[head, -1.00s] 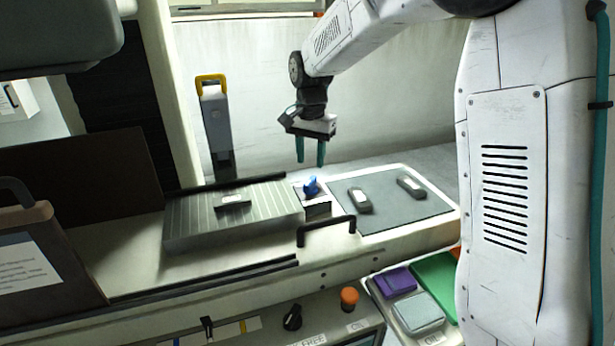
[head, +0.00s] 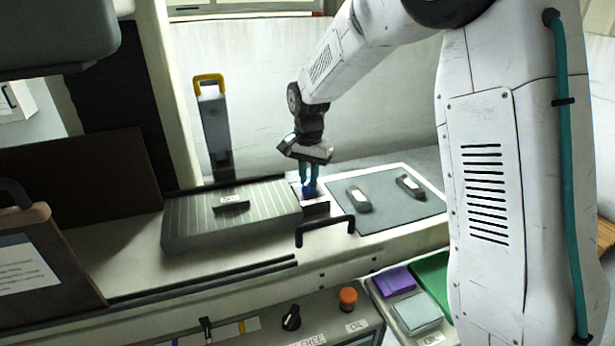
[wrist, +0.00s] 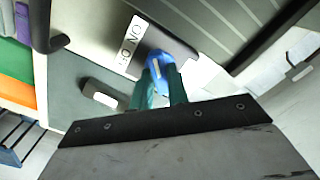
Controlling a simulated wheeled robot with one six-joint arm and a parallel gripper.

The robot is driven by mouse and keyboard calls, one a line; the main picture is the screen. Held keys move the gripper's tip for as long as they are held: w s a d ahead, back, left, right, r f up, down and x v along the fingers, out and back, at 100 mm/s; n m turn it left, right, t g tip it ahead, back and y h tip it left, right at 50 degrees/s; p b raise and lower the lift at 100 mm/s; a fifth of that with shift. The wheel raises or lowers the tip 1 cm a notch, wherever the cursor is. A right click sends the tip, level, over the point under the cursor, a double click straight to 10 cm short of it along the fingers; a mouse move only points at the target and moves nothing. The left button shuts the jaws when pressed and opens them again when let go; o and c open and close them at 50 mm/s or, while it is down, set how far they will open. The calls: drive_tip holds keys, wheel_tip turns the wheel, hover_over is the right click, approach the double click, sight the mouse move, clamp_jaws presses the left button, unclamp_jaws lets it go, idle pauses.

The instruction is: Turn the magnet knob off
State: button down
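The magnet knob (head: 310,188) is blue and sits on a small block at the right end of the ribbed grey magnet plate. In the wrist view the knob (wrist: 158,62) has a light pointer mark, and a white label (wrist: 130,45) reading ON and OFF lies beside it. My gripper (head: 310,184) points down at the knob. In the wrist view its two green fingers (wrist: 160,78) stand on either side of the knob's raised grip, close together, and look shut on it. The fingers hide part of the knob.
The ribbed magnet plate (head: 180,222) bears a small dark block (head: 231,203). A black handle (head: 325,222) stands in front of the knob. Right of it is a grey mat (head: 385,208) with two small parts. A yellow-topped post (head: 215,125) stands behind.

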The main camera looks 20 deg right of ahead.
drive_tip(key=shift+n, duration=0.4)
drive_tip(key=n, duration=0.2)
drive_tip(key=shift+r+n, duration=0.1)
drive_tip(key=shift+n, duration=0.3)
drive_tip(key=n, duration=0.5)
drive_tip(key=shift+w, duration=0.1)
drive_tip(key=n, duration=0.9)
drive_tip(key=shift+r, duration=0.1)
drive_tip(key=shift+n, duration=0.3)
